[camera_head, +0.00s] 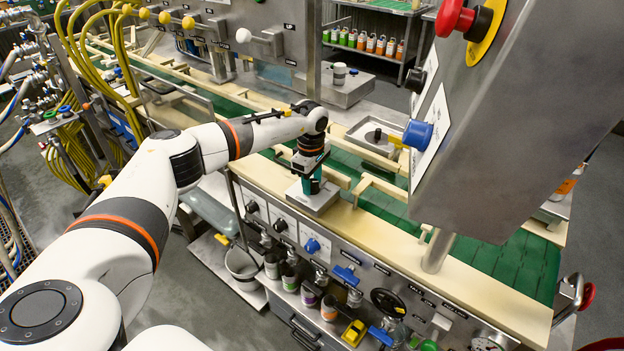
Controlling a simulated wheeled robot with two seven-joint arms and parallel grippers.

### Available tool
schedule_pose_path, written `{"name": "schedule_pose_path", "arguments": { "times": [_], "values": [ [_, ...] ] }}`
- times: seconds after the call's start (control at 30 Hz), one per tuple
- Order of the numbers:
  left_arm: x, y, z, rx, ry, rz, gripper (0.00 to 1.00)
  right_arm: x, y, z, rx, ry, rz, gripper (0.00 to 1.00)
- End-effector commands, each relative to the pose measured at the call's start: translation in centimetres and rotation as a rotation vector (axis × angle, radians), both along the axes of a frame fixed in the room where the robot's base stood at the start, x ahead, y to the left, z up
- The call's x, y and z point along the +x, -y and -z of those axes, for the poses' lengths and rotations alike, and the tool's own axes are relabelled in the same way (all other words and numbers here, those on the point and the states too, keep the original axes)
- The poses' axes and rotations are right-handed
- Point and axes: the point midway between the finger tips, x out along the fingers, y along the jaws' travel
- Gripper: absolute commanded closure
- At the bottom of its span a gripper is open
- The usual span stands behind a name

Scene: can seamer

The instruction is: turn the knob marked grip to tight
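My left arm reaches in from the left. Its gripper (312,185) points down at a small grey metal box (322,203) on the cream ledge of the machine. The gripper's fingers are small and partly hidden, with some teal showing at them; I cannot tell whether they hold anything. Any knob on top of that box is hidden by the gripper. On the front panel below are two black knobs (280,225) and a blue knob (312,245) on white plates. I cannot read which knob is marked grip. My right gripper is not in view.
A grey control box (500,130) with a red mushroom button (453,18) and a blue knob (417,134) hangs close at the upper right. A green conveyor (500,262) runs behind the ledge. Several cans stand below the front panel, beside a black handwheel (388,302).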

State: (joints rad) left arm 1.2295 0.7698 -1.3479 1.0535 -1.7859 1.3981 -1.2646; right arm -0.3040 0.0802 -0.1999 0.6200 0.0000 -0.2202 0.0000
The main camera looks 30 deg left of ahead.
Motion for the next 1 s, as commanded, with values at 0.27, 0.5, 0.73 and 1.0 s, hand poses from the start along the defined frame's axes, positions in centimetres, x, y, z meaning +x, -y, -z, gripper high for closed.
{"name": "schedule_pose_path", "arguments": {
  "times": [0.27, 0.5, 0.73, 1.0],
  "values": [
    [0.0, 0.0, -0.1, 0.000, 0.000, -0.001, 0.91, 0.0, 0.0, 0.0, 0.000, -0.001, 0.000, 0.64],
    [0.0, 0.0, 0.0, -0.001, 0.001, -0.042, 0.91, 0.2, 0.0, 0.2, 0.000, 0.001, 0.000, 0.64],
    [0.0, 0.0, 0.0, -0.002, 0.002, -0.177, 0.91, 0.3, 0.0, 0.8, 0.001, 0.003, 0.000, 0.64],
    [0.1, 0.1, 0.0, -0.001, 0.003, -0.423, 0.91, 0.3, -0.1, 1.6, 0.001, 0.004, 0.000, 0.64]
  ]
}}
